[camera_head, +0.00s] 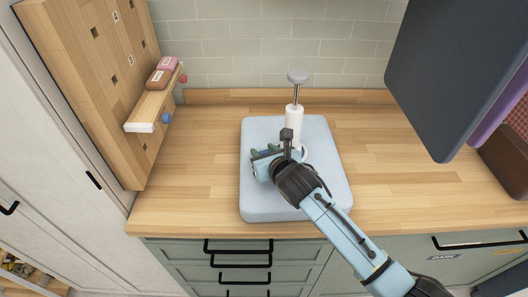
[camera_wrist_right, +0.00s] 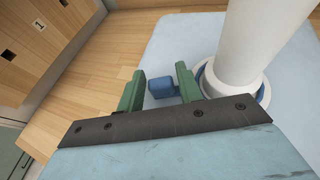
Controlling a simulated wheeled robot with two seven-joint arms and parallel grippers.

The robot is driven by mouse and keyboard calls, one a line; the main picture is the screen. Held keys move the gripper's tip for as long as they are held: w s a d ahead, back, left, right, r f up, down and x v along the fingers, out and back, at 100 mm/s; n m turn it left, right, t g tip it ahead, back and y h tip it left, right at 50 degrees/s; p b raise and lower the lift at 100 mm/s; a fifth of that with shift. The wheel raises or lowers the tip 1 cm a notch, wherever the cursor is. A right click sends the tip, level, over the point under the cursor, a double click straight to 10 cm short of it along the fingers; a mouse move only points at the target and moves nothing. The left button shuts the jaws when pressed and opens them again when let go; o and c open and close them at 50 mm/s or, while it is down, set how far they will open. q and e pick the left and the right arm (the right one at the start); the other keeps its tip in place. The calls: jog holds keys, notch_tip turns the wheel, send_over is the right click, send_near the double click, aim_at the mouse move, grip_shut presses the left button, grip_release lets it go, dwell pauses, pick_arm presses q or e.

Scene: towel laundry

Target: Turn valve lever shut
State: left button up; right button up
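A white upright cylinder (camera_head: 294,121) with a grey round knob on top stands on the pale blue pad. In the right wrist view, the cylinder (camera_wrist_right: 246,45) has a blue lever (camera_wrist_right: 186,80) low at its base, pointing left. My right gripper (camera_head: 262,153) is low over the pad, just left of the cylinder. Its green fingers (camera_wrist_right: 160,90) are apart, with the lever's block-like end between them, nearer the right finger. I cannot tell whether that finger touches it. My left gripper is out of view.
The pale blue pad (camera_head: 262,205) lies on a wooden counter (camera_head: 200,200). A wooden pegboard with a small shelf (camera_head: 152,108) is at the left.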

jog(key=shift+w+a, duration=0.1)
jog(key=shift+w, duration=0.05)
grip_shut()
dwell(0.4)
